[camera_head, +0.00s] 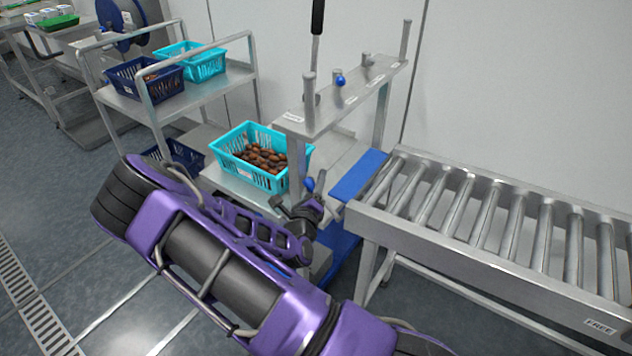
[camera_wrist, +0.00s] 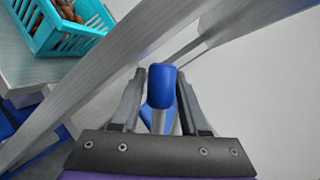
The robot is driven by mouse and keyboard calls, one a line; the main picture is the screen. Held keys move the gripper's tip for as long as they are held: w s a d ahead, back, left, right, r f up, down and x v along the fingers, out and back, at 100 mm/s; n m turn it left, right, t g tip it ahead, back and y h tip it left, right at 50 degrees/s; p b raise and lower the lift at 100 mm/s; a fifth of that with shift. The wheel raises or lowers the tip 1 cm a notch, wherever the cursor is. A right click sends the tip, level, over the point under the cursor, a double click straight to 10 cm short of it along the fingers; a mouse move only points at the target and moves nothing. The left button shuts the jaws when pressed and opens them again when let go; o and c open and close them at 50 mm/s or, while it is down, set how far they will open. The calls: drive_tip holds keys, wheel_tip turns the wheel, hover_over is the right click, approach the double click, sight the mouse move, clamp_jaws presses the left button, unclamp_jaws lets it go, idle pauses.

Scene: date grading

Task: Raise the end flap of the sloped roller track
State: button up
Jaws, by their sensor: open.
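The sloped roller track (camera_head: 500,210) runs along the right in the head view. A blue flap (camera_head: 358,176) lies across its left end, roughly in line with the rollers. A small blue knob (camera_head: 310,184) shows left of the flap, beside my gripper (camera_head: 305,205). In the wrist view, a rounded blue grip (camera_wrist: 161,86) on a pale stem stands between the spread fingers of my gripper (camera_wrist: 160,76). The fingers are open, with a narrow gap on each side of it. How the grip joins the flap is hidden.
A metal stand (camera_head: 335,108) with posts rises behind my gripper. A turquoise crate of dates (camera_head: 233,166) sits on a shelf to its left. A wheeled rack (camera_head: 190,95) with more crates stands further left. The floor at lower left is clear.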

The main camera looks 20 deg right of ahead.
drive_tip(key=shift+w+d, duration=0.2)
drive_tip(key=shift+w, duration=0.05)
clamp_jaws()
idle(1.4)
